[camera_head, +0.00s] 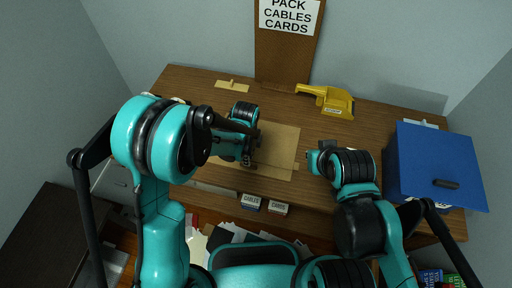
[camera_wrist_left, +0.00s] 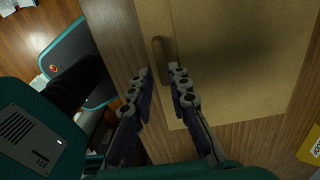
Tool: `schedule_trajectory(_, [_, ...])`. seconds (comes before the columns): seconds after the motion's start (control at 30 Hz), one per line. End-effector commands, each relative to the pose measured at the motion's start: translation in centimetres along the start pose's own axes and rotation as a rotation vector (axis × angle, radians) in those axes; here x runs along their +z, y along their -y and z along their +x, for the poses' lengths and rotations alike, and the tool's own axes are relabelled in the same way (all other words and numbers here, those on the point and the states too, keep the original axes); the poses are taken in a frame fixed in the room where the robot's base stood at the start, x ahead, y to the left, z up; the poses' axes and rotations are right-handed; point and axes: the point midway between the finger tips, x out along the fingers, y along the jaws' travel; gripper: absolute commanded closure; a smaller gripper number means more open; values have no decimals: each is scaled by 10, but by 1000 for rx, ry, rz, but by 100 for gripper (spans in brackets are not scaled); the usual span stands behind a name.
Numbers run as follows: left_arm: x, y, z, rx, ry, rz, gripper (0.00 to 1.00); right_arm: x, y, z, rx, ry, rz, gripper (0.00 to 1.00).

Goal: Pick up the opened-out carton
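The opened-out carton (camera_head: 281,150) is a flat tan sheet lying on the wooden desk (camera_head: 385,125). In the left wrist view the carton (camera_wrist_left: 245,65) fills the upper right, with a seam and a small brown upright piece (camera_wrist_left: 163,60) near its left edge. My left gripper (camera_head: 249,164) is over the carton's left part in the head view.
A yellow tape dispenser (camera_head: 330,99) and a small tan piece (camera_head: 232,86) lie at the back of the desk. A blue bin (camera_head: 435,165) stands at the right. Papers (camera_head: 240,233) lie below.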

Motion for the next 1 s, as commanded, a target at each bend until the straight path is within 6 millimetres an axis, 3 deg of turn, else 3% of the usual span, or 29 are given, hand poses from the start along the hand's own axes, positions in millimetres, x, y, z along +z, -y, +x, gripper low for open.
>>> schedule_trajectory(0.4, [1, 2, 52, -1, 0, -2, 83, 15, 0, 22, 0, 0, 0, 100])
schedule_trajectory(0.6, [1, 2, 51, -1, 0, -3, 83, 14, 0, 20, 0, 0, 0, 100])
schedule_trajectory(0.67, [1, 2, 51, -1, 0, -3, 99, 14, 0, 20, 0, 0, 0, 100])
schedule_trajectory(0.7, [1, 2, 51, -1, 0, -3, 100, 14, 0, 20, 0, 0, 0, 100])
schedule_trajectory(1.0, [1, 2, 50, -2, 0, -3, 100, 14, 0, 20, 0, 0, 0, 100])
